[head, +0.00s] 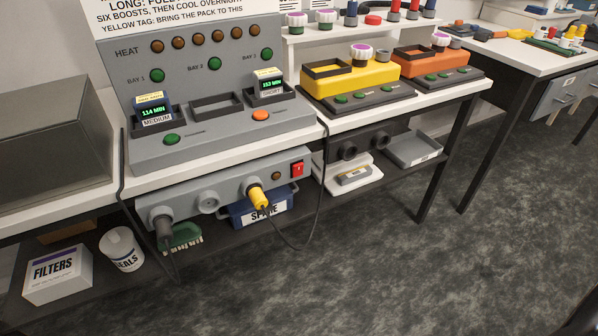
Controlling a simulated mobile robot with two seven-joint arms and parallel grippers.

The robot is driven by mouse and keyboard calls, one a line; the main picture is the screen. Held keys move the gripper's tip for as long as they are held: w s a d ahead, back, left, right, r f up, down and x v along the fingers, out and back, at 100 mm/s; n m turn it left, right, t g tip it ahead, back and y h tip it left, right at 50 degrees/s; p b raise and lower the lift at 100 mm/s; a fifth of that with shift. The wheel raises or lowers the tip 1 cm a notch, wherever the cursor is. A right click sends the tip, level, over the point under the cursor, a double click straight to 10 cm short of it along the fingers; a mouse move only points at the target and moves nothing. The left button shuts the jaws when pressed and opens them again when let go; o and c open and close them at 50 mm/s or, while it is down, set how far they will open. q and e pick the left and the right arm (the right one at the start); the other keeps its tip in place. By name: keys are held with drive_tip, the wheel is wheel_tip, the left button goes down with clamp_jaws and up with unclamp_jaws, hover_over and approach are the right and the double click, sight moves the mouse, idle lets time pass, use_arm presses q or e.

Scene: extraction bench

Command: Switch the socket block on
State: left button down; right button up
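The socket block (228,190) is a long grey bar fixed along the front of the bench, below the charger. A red rocker switch (297,168) sits at its right end; I cannot tell which way it is tipped. A small brown lamp (276,176) beside the switch looks unlit. A yellow plug (257,196) sits in the right socket and a dark grey plug (163,230) in the left one. The middle socket (209,203) is empty. Neither of my grippers is in view.
The grey charger (205,75) above holds two packs with green displays. Black cables hang in front of the bench at both ends of the block. The floor at right is clear.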

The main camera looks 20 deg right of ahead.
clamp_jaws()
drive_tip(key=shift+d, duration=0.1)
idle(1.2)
